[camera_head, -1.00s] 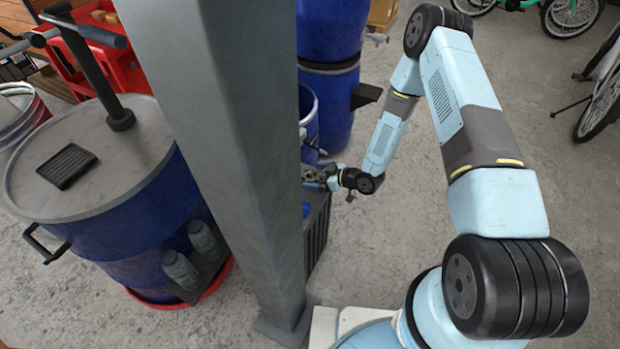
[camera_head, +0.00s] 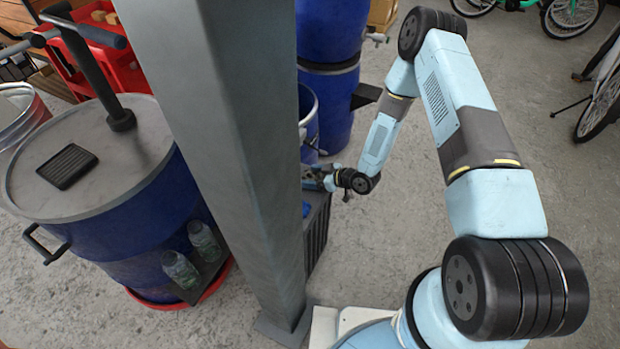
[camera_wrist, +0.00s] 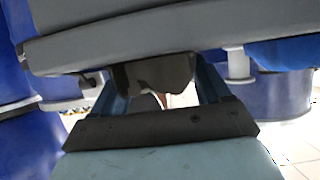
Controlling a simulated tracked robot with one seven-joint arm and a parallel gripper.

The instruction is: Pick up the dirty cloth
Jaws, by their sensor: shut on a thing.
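My gripper (camera_head: 318,180) is at the top of a dark slatted crate (camera_head: 317,232), just right of the grey pillar in the head view. The pillar hides part of this spot. In the wrist view the two blue fingers of my gripper (camera_wrist: 160,78) reach forward and are shut on a grey-brown, stained piece that looks like the dirty cloth (camera_wrist: 160,72). The cloth sits between the fingers, and its upper part is hidden behind a wide grey edge (camera_wrist: 180,30). I cannot tell the cloth apart in the head view.
A grey pillar (camera_head: 225,150) stands close left of my arm. A blue drum (camera_head: 105,220) with bottles on its side is farther left. More blue barrels (camera_head: 328,100) stand behind my gripper. Bicycles (camera_head: 600,100) are at the far right. The floor (camera_head: 400,240) right of the crate is clear.

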